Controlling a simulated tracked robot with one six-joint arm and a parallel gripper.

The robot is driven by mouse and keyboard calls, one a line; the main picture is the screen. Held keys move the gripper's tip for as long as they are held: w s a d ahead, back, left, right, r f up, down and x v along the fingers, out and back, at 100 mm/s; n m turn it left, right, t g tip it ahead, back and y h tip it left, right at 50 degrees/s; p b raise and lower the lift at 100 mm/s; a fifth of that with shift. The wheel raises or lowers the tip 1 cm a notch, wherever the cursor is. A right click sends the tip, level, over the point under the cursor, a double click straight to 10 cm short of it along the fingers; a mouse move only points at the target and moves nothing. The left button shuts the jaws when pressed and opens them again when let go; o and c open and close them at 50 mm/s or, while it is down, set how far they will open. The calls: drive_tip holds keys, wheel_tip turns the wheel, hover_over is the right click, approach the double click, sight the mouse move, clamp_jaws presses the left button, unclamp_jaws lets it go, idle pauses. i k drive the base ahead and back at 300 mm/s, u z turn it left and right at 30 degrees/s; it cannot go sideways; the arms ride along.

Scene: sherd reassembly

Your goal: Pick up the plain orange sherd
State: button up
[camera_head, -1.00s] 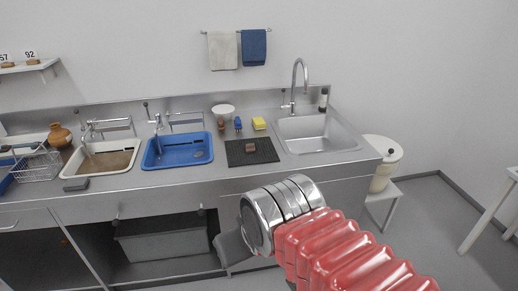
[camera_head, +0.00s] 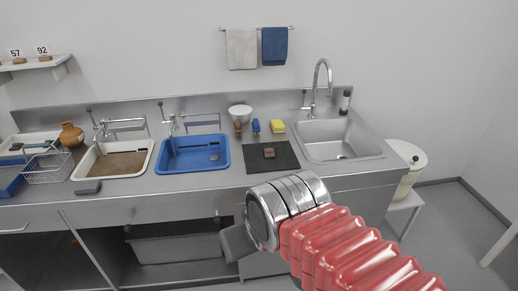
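A small brown piece (camera_head: 269,152), possibly a sherd, lies on a black mat (camera_head: 288,163) on the steel counter. It is too small to tell whether it is plain or orange. Two small brownish pieces also lie on the wall shelf (camera_head: 38,66) at the far left, by the labels 57 and 92. My arm reaches in from the lower right with a silver wrist. The grey end of my gripper (camera_head: 238,242) shows in front of the counter, below and apart from the mat. Its fingertips cannot be made out.
A blue basin (camera_head: 160,158) and a white basin with brown contents (camera_head: 148,148) are left of the mat. A steel sink (camera_head: 372,140) is to its right. Brushes, a yellow sponge (camera_head: 277,127) and a white bowl (camera_head: 240,110) stand behind the mat. A wire rack (camera_head: 48,166) is far left.

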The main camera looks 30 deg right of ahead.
sight(270, 153)
drive_tip(key=z, duration=0.05)
drive_tip(key=i, duration=1.2)
